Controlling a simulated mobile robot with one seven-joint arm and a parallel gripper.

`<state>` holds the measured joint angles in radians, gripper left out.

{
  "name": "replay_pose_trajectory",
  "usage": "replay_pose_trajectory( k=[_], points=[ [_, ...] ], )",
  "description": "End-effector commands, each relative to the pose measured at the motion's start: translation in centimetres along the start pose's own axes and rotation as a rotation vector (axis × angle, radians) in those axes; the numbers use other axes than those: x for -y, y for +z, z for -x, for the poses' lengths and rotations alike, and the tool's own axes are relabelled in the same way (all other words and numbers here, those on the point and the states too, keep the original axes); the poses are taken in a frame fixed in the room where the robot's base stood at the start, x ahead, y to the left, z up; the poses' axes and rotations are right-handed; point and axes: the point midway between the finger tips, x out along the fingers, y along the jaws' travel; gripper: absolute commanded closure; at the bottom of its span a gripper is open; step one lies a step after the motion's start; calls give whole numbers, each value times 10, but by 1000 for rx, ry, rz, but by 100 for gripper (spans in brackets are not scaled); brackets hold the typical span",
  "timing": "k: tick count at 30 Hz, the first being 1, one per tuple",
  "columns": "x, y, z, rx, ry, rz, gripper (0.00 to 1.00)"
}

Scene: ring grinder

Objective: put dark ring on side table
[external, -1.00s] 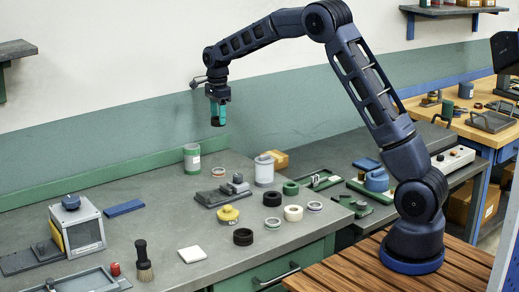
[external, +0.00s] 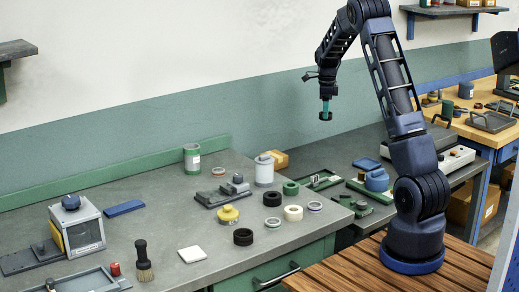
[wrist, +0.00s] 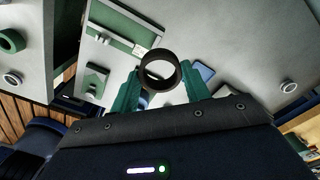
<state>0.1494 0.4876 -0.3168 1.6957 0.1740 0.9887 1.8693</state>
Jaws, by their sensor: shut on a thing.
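My gripper (external: 326,105), with teal fingers, points down in the air above the side table (external: 345,143). It is shut on a dark ring (external: 325,117), which hangs at the fingertips clear of any surface. In the wrist view the dark ring (wrist: 160,86) sits between the two teal fingers (wrist: 160,72), its opening facing the camera. The side table is the grey surface right of the main bench. Two more dark rings, one farther back (external: 272,198) and one nearer the front (external: 243,237), lie on the main bench.
The side table holds a green tray (external: 318,181), a green fixture (external: 352,206), a blue part (external: 376,179) and a white control box (external: 455,160). The side table's back area looks clear.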

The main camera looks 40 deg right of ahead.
Motion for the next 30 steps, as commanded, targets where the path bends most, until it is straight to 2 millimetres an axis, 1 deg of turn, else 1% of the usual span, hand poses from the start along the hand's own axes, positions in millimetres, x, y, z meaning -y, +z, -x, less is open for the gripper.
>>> replay_pose_trajectory(
  k=[1, 2, 3, 5, 6, 8, 9, 12, 15, 18, 21, 23, 26, 30],
  points=[
    [7, -24, -2, 0, 0, -41, 79],
    [10, -37, -3, 0, 0, -63, 79],
    [14, -55, -5, 0, 0, -93, 79],
    [19, -81, -7, 0, -1, -138, 79],
    [21, -98, -8, 0, 0, -168, 79],
    [24, -124, -11, 0, 1, -213, 79],
    [25, -141, -12, 1, 0, -242, 79],
    [27, -181, -16, 2, -1, -312, 79],
    [27, -213, -18, 3, -1, -368, 79],
    [25, -237, -21, 3, -1, -410, 79],
    [24, -251, -22, 3, -2, -436, 79],
    [24, -256, -24, 3, -2, -445, 79],
    [23, -259, -34, 2, 1, -450, 79],
    [23, -260, -62, 1, 2, -451, 79]
  ],
)
